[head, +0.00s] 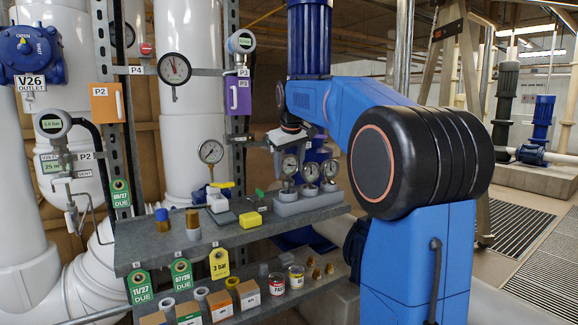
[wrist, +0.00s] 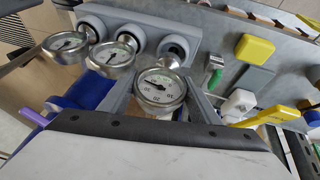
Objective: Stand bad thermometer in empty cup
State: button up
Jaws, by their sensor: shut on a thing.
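Three round dial thermometers with steel rims show by a grey holder with three round cups (wrist: 133,40). My gripper (wrist: 160,103) is shut on the thermometer (wrist: 161,90) at the right end in the wrist view. This seems to be the leftmost one (head: 289,165) in the head view. Its stem side lies by the right cup (wrist: 173,47); I cannot tell whether the stem is in it. The other two thermometers, middle (wrist: 110,58) and left (wrist: 68,45), lean over from the other cups. The dial readings are too small to compare. In the head view my arm partly hides the gripper.
The grey shelf (head: 160,246) also carries a yellow block (head: 249,219), a white valve with a yellow lever (wrist: 272,115) and brass fittings. A lower shelf holds tins and small boxes. Pipes and a steel upright stand close behind. A pressure gauge (head: 210,152) stands left of the holder.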

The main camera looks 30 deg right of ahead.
aim_at(289, 175)
jog(key=shift+f, duration=0.5)
jog(key=shift+f, duration=0.25)
jog(key=shift+f, duration=0.9)
dwell(1.3)
jog(key=o, duration=1)
jog(key=v, duration=1.7)
jog(key=s+a+f, duration=0.5)
jog(key=s+f, duration=0.6)
jog(key=f, duration=0.1)
jog(key=s+a+f+y, duration=0.1)
jog(key=s+a+f, duration=0.4)
jog(key=s+f, duration=0.6)
jog(key=s+a+f+y, duration=0.1)
jog(key=s+a+f, duration=0.4)
jog(key=s+f, duration=0.7)
jog(key=shift+s+a+f+m, duration=0.1)
jog(key=shift+a+f+m, duration=0.1)
jog(key=shift+f, duration=0.55)
jog(key=shift+a+f+m, duration=0.1)
jog(key=shift+f+m, duration=0.1)
jog(key=shift+f, duration=0.6)
